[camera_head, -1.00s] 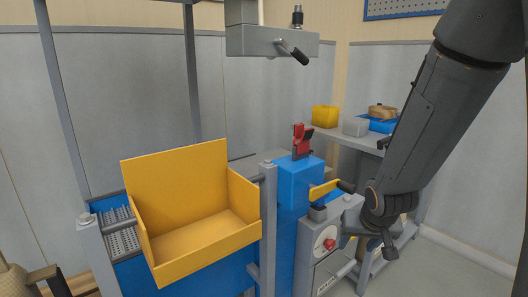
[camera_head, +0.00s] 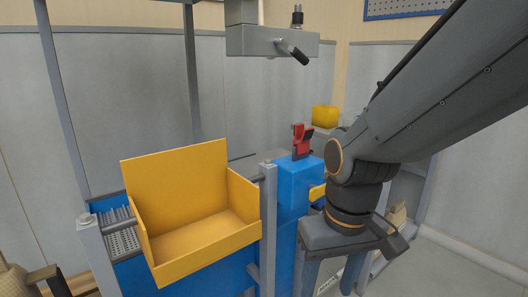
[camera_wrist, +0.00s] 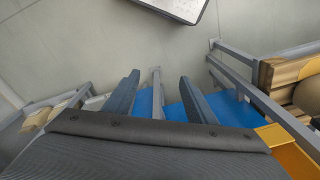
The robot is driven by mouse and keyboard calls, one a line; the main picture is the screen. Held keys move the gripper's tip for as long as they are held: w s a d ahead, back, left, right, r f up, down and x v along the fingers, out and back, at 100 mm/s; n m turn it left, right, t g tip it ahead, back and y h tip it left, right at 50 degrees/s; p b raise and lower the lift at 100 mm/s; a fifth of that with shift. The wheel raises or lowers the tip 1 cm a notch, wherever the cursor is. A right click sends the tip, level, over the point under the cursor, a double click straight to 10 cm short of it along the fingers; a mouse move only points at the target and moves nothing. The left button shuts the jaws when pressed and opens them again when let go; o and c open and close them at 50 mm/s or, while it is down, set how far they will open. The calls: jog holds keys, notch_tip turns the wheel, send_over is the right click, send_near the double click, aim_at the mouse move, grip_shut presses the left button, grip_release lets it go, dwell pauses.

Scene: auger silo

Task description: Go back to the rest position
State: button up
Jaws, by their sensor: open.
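My gripper (camera_head: 330,276) hangs in front of the right part of the blue machine (camera_head: 295,188) in the head view, fingers pointing down. In the wrist view my gripper (camera_wrist: 160,98) shows two dark fingers spread well apart, with nothing between them. A grey post of the frame and blue surfaces show beyond the fingers. My arm and gripper hide most of the control box with the red button and much of the side table at the back right.
A yellow hopper (camera_head: 205,238) stands open at the left of the machine. A red clamp-like part (camera_head: 301,142) sits on the blue housing. A grey overhead beam with a black handle (camera_head: 292,52) hangs above. A yellow bin (camera_head: 325,117) stands behind. Floor is clear at far right.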

jog(key=s+d+r+m+p, duration=0.2)
jog(key=d+r+p, duration=0.6)
jog(key=r+p, duration=0.5)
jog(key=shift+s+g+h+p, duration=0.3)
jog(key=shift+s+p, duration=0.3)
jog(key=shift+p, duration=2.7)
